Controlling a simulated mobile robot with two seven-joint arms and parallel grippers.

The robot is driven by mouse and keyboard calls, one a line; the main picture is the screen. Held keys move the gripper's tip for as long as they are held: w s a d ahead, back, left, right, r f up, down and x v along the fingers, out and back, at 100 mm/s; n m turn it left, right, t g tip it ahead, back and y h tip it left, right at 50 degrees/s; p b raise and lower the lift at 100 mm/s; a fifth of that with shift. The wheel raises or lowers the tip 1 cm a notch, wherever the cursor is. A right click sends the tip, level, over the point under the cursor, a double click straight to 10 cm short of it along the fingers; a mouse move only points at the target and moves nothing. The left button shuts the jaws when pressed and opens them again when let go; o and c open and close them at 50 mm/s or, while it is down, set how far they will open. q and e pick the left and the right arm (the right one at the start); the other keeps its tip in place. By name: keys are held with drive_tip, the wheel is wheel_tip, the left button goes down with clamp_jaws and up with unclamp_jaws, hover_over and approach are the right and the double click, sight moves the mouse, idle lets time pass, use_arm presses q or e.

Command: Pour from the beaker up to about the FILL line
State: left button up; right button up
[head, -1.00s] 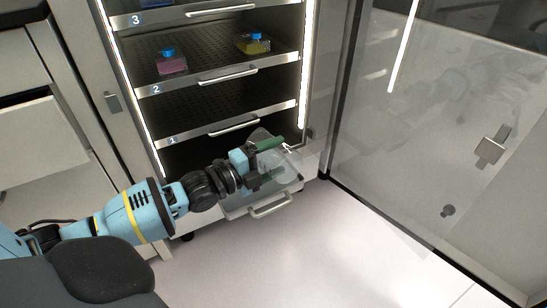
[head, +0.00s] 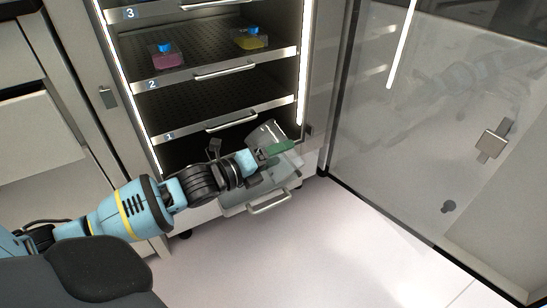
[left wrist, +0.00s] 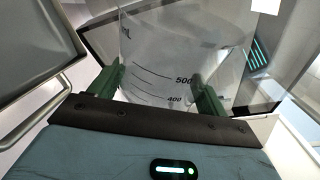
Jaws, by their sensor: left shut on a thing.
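My left gripper (head: 279,149) is shut on a clear beaker (head: 262,134), with its green fingers around it. The beaker is tilted and its upper part shows above the fingers, over the low pull-out tray (head: 236,210) at the cabinet's bottom. In the left wrist view the beaker (left wrist: 184,38) sits between the two green fingers (left wrist: 157,73), with black marks including 500 and 400. I cannot make out a liquid level or the FILL line. The arm and gripper hide part of the tray. My right gripper is not in view.
Above are cabinet shelves numbered 1 (head: 215,127), 2 (head: 215,75) and 3. Shelf 2 holds a pink flask (head: 167,60) and a yellow flask (head: 250,42). A clear open door (head: 420,130) stands at the right. The floor (head: 290,250) in front is clear.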

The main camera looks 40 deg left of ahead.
use_arm(q)
drive_tip(key=m, duration=0.2)
drive_tip(key=shift+a+r+m+y+b, duration=0.1)
drive_tip(key=shift+r+m+y+b, duration=0.2)
drive_tip(key=shift+r+b, duration=0.1)
drive_tip(key=shift+w+a+r+m+p, duration=0.1)
drive_tip(key=shift+a+r+m+p, duration=0.1)
drive_tip(key=shift+m+p, duration=0.45)
drive_tip(key=shift+a+m+y+p, duration=0.3)
drive_tip(key=shift+m+p, duration=0.2)
drive_tip(key=shift+m, duration=0.45)
drive_tip(key=m, duration=0.1)
drive_tip(key=a+m, duration=0.1)
drive_tip(key=m, duration=0.1)
drive_tip(key=shift+w+a+f+y+p, duration=0.2)
drive_tip(key=shift+f+y+p, duration=0.1)
drive_tip(key=shift+f+p, duration=0.1)
drive_tip(key=shift+a+f+m, duration=0.3)
drive_tip(key=shift+a+m, duration=0.15)
drive_tip(key=shift+m, duration=0.15)
drive_tip(key=shift+w+a+f+m+y, duration=0.1)
drive_tip(key=shift+a+f+m+y, duration=0.1)
drive_tip(key=shift+m+y, duration=0.15)
